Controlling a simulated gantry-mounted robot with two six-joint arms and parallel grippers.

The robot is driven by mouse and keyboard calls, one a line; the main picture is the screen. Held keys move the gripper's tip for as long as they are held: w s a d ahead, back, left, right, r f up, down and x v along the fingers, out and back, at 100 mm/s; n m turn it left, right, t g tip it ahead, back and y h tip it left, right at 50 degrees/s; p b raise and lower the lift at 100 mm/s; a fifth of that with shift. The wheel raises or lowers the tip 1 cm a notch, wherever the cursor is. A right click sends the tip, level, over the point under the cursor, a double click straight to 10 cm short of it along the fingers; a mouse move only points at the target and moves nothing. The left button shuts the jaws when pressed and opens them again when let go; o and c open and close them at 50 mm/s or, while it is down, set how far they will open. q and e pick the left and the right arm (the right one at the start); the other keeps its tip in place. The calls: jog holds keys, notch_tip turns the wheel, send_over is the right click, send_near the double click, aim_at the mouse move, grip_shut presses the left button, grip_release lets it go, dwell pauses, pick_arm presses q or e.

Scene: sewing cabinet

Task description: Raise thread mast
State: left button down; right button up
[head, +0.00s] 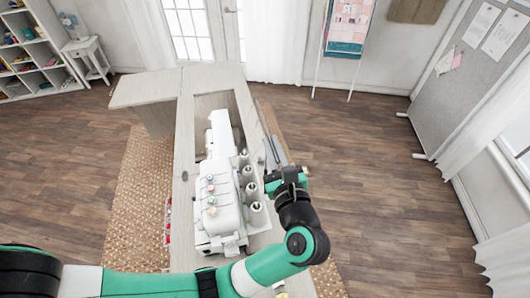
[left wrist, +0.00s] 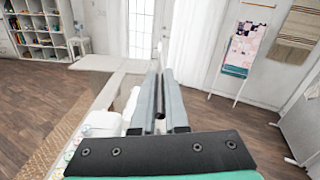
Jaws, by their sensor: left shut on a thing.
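The white sewing machine (head: 218,190) sits in the recess of the pale cabinet (head: 185,150), with coloured knobs and several thread spools (head: 250,190) along its right side. A thin rod, seemingly the thread mast (head: 262,118), stands up at the right of the spools. My left gripper (head: 274,150) is at the right edge of the cabinet beside the spools, shut on this rod. In the left wrist view the gripper's two fingers (left wrist: 162,108) close around the thread mast (left wrist: 160,98), which shows as a dark narrow piece between them. Its lower end is hidden.
The cabinet's pale leaf (head: 145,88) extends at the back left. A woven rug (head: 150,190) lies under the cabinet. A quilt stand (head: 348,30) and a grey pin board (head: 475,75) stand farther back. The floor at the right is clear.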

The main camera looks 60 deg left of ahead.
pick_arm(q)
jog(key=shift+r+p, duration=0.45)
jog(key=shift+r, duration=1.1)
pick_arm(e)
jog(key=shift+r, duration=0.8)
pick_arm(q)
jog(key=c, duration=0.9)
grip_release()
jog(key=shift+c, duration=0.2)
jog(key=shift+d+f, duration=0.1)
jog(key=shift+d, duration=0.2)
jog(key=b+v, duration=0.1)
jog(key=v, duration=1)
jog(key=shift+b, duration=0.4)
pick_arm(e)
jog(key=shift+f, duration=0.85)
pick_arm(q)
jog(key=shift+s, duration=0.15)
